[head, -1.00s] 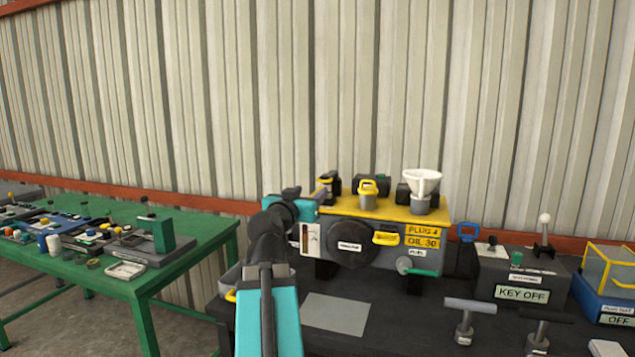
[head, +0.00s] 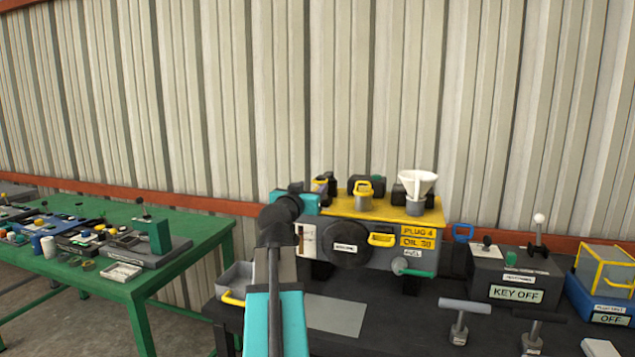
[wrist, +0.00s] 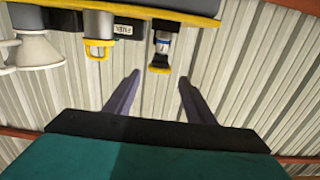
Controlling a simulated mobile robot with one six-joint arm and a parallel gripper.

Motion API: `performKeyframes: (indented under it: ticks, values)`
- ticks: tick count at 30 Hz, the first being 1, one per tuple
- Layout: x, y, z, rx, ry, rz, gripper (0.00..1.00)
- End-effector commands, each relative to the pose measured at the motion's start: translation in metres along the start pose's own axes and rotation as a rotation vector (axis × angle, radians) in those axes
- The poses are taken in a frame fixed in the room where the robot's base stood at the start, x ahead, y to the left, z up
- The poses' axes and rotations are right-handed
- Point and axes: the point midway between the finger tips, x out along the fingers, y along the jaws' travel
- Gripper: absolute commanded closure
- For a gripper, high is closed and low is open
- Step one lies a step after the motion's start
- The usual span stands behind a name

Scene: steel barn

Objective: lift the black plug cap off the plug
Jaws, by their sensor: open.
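The black plug cap (wrist: 159,68) shows in the wrist view, which sees the engine upside down. It has a yellow part and sits on the end of the plug (wrist: 163,43), a short grey piece with a blue band on the engine's yellow top. In the head view the cap (head: 328,180) stands at the left end of that top, close behind my teal wrist. My gripper (wrist: 159,79) is open and empty. Its two fingers are wide apart, and the cap appears between and just beyond their tips. The fingers are hidden in the head view.
On the yellow engine top (head: 386,206) stand a yellow-handled cap (head: 363,189), a dark box (head: 375,182) and a white funnel (head: 418,182). A green table (head: 135,285) stands left. A key box (head: 510,280) and T-handled tools (head: 465,308) are on the right.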

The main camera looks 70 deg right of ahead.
Motion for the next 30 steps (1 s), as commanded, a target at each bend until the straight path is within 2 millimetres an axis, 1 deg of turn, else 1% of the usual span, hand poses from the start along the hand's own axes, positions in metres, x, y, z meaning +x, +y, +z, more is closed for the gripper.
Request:
performKeyframes:
  ticks: [1, 3, 15, 21, 30]
  values:
    - [0.008, 0.0, -0.002, 0.0, -0.001, 0.001, 0.51]
    - [0.016, 0.0, -0.002, 0.0, -0.001, 0.002, 0.51]
    - [0.056, -0.001, -0.002, 0.0, 0.0, 0.0, 0.51]
    - [0.066, -0.001, 0.0, -0.001, 0.0, 0.0, 0.51]
    - [0.068, -0.001, 0.0, 0.0, 0.0, -0.001, 0.51]
